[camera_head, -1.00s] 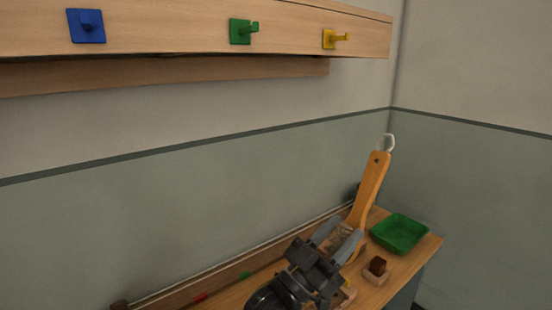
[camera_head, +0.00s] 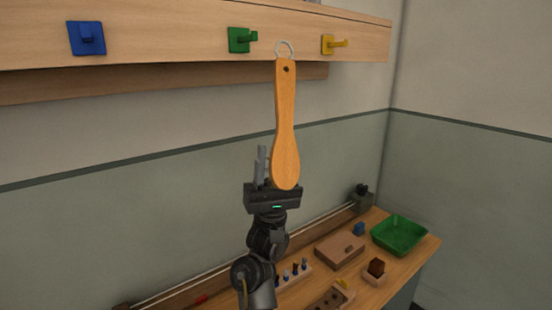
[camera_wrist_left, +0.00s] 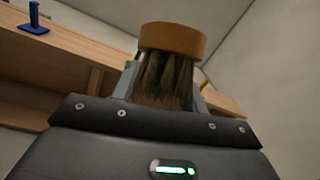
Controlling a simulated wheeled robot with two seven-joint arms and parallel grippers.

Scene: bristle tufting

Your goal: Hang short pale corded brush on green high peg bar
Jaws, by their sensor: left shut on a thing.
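The pale wooden brush (camera_head: 285,125) stands upright with its cord loop (camera_head: 285,48) at the top. My left gripper (camera_head: 266,172) is shut on its lower end and holds it in the air in front of the wall. In the left wrist view the brush's dark bristles (camera_wrist_left: 165,78) are between the fingers, under its wooden end. The green peg (camera_head: 242,40) is on the high bar (camera_head: 190,32), left of the cord loop. The loop is near peg height and apart from the peg. My right gripper is not seen.
A blue peg (camera_head: 86,38) and a yellow peg (camera_head: 334,44) flank the green one. Below is a bench with a green tray (camera_head: 399,235), a wooden block (camera_head: 340,251), a small brown piece (camera_head: 376,267) and several small pegs (camera_head: 293,274).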

